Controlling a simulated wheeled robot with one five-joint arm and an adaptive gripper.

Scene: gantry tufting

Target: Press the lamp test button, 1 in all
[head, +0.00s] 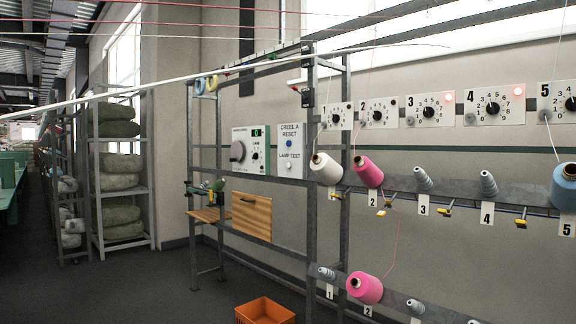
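The lamp test button is on a narrow white panel (282,171) fixed to the grey frame, a little left of the picture's middle. The panel reads "CREEL A RESET" at the top, with a blue button (290,142) under it. Below that is the label "LAMP TEST", and a small pale button (289,167) seems to sit just under this label; it is too small to see clearly. My gripper is not in view.
A control box with a grey knob (237,151) is left of the panel. Numbered dials and yarn cones, such as a pink cone (369,171), line the right. An orange crate (265,311) stands on the floor. A long pale bar crosses the upper view. The floor at left is clear.

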